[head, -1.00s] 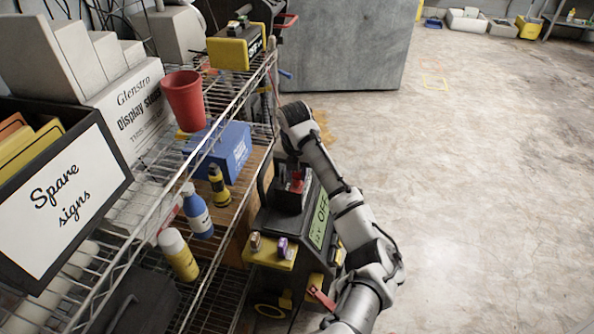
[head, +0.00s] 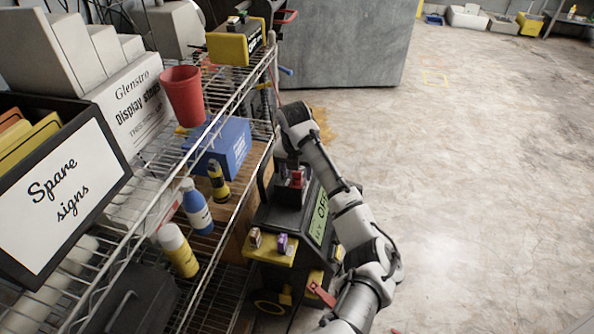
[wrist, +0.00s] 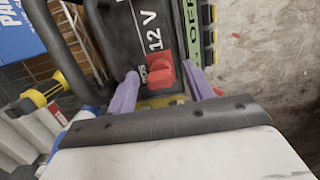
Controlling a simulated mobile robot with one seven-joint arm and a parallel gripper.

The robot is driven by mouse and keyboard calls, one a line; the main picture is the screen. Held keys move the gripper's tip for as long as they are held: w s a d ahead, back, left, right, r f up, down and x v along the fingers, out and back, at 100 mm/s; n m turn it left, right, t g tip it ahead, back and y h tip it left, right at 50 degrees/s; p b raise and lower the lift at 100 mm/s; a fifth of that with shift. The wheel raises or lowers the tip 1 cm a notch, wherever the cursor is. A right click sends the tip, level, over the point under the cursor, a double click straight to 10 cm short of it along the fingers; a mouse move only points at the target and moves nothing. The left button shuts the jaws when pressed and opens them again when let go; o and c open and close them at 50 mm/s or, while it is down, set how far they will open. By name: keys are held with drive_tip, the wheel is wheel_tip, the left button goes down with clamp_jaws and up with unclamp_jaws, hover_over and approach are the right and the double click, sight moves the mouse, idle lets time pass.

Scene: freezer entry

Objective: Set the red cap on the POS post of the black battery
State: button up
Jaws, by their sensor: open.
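The black battery (head: 288,218) stands with its handle at the left and shows "12 V" in the wrist view (wrist: 128,28). The red cap (wrist: 160,70) is at the battery's POS label, and its red also shows in the head view (head: 298,178). My gripper (wrist: 161,74) is open, its two purple fingers on either side of the red cap. Small gaps show between the fingers and the cap. The post beneath is hidden, so I cannot tell how fully the cap sits on it.
A wire shelf (head: 226,226) along the left holds a red cup (head: 182,95), a blue box (head: 224,146), bottles and a spare-signs box (head: 66,188). A green OFF panel (head: 319,218) is right of the battery. The concrete floor (head: 470,190) at the right is clear.

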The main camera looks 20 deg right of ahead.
drive_tip(key=shift+r, duration=0.1)
wheel_tip(320, 180, up, 14)
drive_tip(key=s+a, duration=0.1)
drive_tip(key=shift+s+f, duration=0.25)
drive_tip(key=shift+s, duration=0.1)
idle(0.4)
